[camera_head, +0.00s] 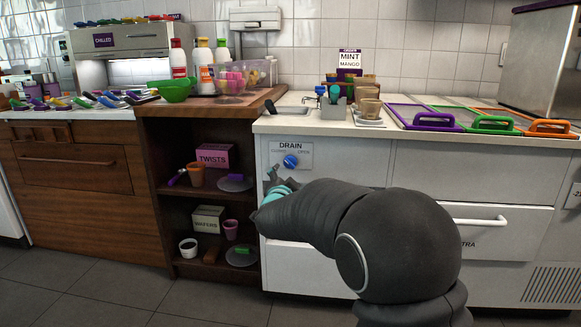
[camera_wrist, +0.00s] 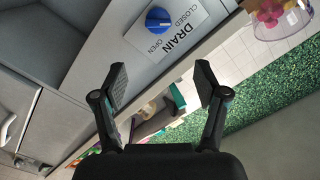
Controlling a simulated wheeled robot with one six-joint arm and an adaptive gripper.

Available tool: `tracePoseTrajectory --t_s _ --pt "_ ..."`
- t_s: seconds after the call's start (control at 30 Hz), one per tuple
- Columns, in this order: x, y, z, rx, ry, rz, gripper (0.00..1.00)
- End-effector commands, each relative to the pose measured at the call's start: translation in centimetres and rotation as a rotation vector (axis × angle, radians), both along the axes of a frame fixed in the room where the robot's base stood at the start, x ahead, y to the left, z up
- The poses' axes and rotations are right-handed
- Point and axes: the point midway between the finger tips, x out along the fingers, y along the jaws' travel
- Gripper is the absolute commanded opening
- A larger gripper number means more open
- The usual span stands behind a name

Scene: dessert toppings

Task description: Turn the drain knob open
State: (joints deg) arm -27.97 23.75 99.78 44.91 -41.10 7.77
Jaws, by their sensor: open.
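The blue drain knob (camera_head: 290,161) sits on a pale panel marked DRAIN (camera_head: 305,150) on the front of the white cabinet, below the sink. The panel has CLOSED printed at the left and OPEN at the right. In the wrist view the knob (camera_wrist: 158,19) shows at the top, beyond my fingertips, with a pale line across its face. My gripper (camera_wrist: 162,78) is open and empty, its two dark fingers spread apart. In the head view my gripper (camera_head: 275,178) is just below and left of the knob, apart from it and partly hidden by my arm.
Open wooden shelves (camera_head: 205,198) with boxes and cups stand left of the panel. The sink (camera_head: 294,109) and a grey caddy (camera_head: 333,109) are on the counter above. A drawer handle (camera_head: 481,221) sticks out at the right.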

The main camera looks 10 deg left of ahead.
Motion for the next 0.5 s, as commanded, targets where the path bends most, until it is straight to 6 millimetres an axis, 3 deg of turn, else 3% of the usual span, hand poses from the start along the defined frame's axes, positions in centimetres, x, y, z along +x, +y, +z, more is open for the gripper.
tracePoseTrajectory --t_s 0.27,0.5 --pt "1.6 0.8 -1.1 0.021 -0.03 -0.042 0.73" --pt "5.4 0.6 -1.1 0.021 -0.029 -0.042 0.73"
